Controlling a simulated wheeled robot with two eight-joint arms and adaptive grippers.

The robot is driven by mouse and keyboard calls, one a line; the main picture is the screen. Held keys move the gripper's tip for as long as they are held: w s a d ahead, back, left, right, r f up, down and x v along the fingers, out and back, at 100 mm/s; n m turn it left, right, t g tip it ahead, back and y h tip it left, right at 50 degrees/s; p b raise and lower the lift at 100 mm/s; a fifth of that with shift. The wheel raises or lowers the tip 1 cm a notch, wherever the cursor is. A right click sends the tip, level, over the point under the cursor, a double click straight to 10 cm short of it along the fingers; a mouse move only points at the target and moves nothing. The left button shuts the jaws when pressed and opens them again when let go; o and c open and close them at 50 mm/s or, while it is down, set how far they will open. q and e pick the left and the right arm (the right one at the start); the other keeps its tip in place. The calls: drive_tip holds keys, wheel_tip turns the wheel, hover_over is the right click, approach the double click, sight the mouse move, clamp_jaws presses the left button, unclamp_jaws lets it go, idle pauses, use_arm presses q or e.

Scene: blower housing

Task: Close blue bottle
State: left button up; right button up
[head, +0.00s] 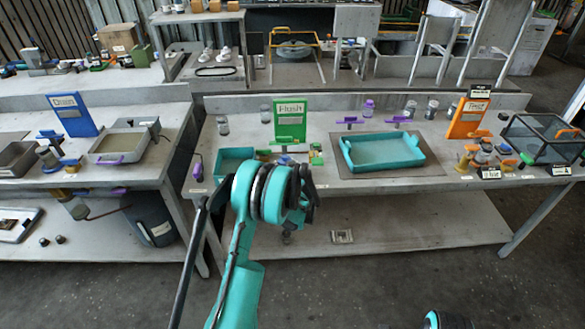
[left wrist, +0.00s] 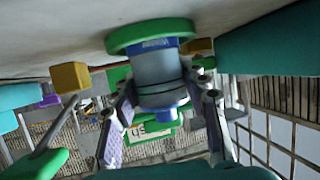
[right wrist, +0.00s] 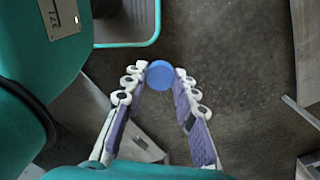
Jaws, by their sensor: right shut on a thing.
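The blue bottle (left wrist: 156,68) shows upside down in the left wrist view, with a clear grey body, a blue band and grey rings. It stands on a green round base (left wrist: 150,34). My left gripper (left wrist: 160,78) has one finger on each side of it; whether they touch is unclear. In the head view my left wrist hides the bottle. My right gripper (right wrist: 160,78) is shut on a round blue cap (right wrist: 160,75), held at the fingertips above the floor.
The head view shows a green Flush sign (head: 290,119), a teal tray (head: 425,153) and an orange sign (head: 470,119) on the middle bench. A Drain sign (head: 72,114) stands on the left bench. A teal container (right wrist: 126,44) lies near my right gripper.

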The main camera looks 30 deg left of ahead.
use_arm(q)
drive_tip(key=c, duration=0.4)
